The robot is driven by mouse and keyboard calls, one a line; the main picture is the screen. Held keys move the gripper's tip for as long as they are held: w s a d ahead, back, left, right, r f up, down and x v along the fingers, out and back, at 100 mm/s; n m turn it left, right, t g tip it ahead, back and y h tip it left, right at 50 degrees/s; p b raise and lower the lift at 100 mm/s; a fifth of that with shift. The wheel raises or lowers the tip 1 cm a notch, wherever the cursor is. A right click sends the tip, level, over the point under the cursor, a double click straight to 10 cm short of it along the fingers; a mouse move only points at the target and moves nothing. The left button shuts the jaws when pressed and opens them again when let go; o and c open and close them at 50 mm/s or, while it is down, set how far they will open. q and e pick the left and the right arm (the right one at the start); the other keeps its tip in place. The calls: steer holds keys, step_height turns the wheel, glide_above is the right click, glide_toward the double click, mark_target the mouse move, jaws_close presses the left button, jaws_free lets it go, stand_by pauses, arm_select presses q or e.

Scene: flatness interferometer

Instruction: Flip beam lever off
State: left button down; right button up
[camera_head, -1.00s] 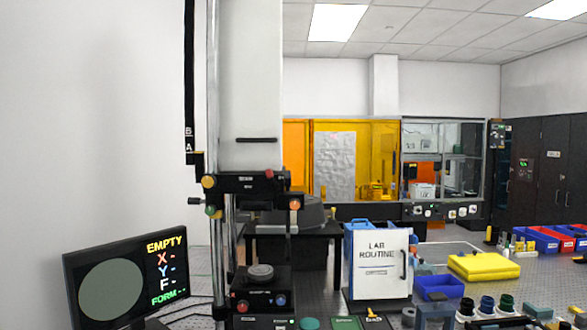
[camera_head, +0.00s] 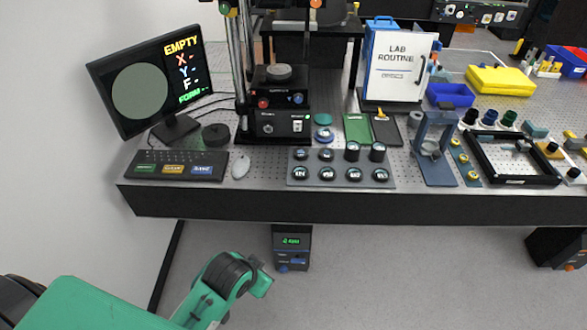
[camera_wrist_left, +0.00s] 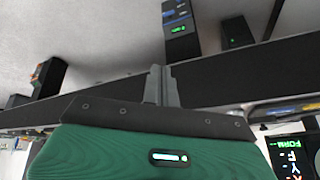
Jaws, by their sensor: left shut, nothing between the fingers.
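The interferometer (camera_head: 272,126) stands at the back left of the bench, its black base carrying a stage and a front panel. A small white switch or lever (camera_head: 297,126) shows on the panel's right side, with a round knob (camera_head: 267,128) to its left. Which way the lever points is too small to tell. The monitor (camera_head: 146,82) reads EMPTY. My left arm is low in front of the bench at lower left in the head view, its fingers not clear there. In the left wrist view my left gripper (camera_wrist_left: 161,86) is shut and empty, apart from the bench edge. My right gripper is out of view.
A blue-grey stand (camera_head: 437,170) and a black frame (camera_head: 487,165) are farther right. A small box (camera_head: 291,248) sits below the bench edge.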

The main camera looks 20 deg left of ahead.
arm_select(q)
steer(key=w+d+r+m+t+h, duration=0.15)
steer(key=w+r+m+t, duration=0.25)
steer(key=w+r, duration=1)
steer(key=w+d+r+m+t, duration=0.3)
steer(key=w+r+t, duration=0.1)
steer(key=w+r, duration=1.1)
steer(key=w+a+r+m+t, duration=0.1)
steer(key=w+a+r+t, duration=0.1)
steer(key=r, duration=0.7)
steer(key=w+a+r+m+t+y, duration=0.1)
steer(key=w+r, duration=0.4)
steer(key=r, duration=0.5)
steer(key=w+a+r+m+t, duration=0.2)
steer(key=a+r, duration=0.3)
steer(key=r, duration=0.4)
steer(key=shift+w+r+t+p, duration=0.25)
steer(key=shift+w+t+p, duration=0.15)
steer(key=shift+w, duration=0.3)
steer(key=shift+y, duration=0.25)
